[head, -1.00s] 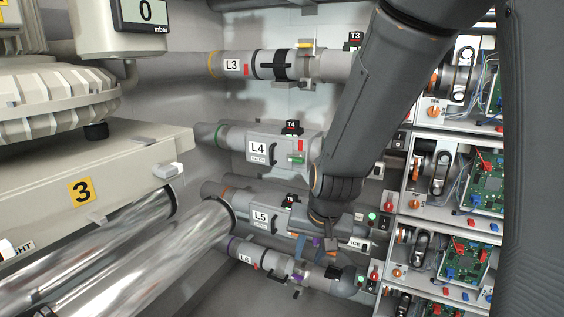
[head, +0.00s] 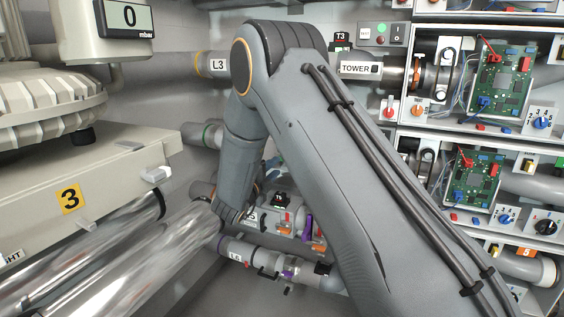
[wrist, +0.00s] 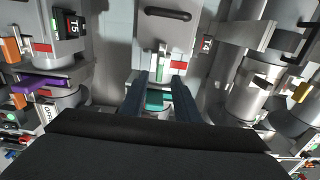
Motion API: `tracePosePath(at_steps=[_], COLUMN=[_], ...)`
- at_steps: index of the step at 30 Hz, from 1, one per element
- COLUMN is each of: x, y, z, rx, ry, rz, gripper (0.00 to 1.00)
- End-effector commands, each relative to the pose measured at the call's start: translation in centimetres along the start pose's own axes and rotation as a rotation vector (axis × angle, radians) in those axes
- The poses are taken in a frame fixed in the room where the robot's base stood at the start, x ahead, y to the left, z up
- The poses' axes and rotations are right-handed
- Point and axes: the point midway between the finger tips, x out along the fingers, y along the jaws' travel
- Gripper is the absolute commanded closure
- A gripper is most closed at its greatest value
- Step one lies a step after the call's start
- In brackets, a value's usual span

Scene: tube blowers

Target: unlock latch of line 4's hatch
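Line 4's hatch (wrist: 150,32) is a grey panel with a black handle (wrist: 168,14) at the top middle of the wrist view. Its latch (wrist: 161,66) is a small light lever with green on it, beside a red mark (wrist: 178,65). My gripper (wrist: 160,78) has its two dark blue fingers apart, with no object held. The latch shows straight ahead, lined up with the gap between the fingertips; I cannot tell whether they reach around it. A green ring (wrist: 155,97) on the pipe shows between the fingers. In the head view my arm hides the hatch and gripper.
The black T4 tag (wrist: 207,45) is right of the hatch. Line 5's T5 tag (wrist: 72,24) and a purple lever (wrist: 40,83) are at left. A large grey pipe (wrist: 245,85) runs at right. In the head view, the L3 pipe (head: 205,66) is above.

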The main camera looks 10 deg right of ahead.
Motion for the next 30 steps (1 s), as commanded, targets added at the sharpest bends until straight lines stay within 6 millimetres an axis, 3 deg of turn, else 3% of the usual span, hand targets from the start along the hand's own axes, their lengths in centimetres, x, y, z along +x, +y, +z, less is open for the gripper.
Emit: tracePosePath(at_steps=[12,23,24,29,30], x=[5.8,6.5,6.5,6.5,6.5], y=[-0.1,0.0,0.0,0.0,0.0], z=[-0.1,0.0,0.0,0.0,0.0], rx=[-0.003,-0.004,-0.004,-0.004,-0.004], ry=[-0.001,-0.003,-0.003,-0.003,-0.003], rz=[0.002,0.002,0.002,0.002,0.002], gripper=[0.71,0.71,0.73,1.0,1.0])
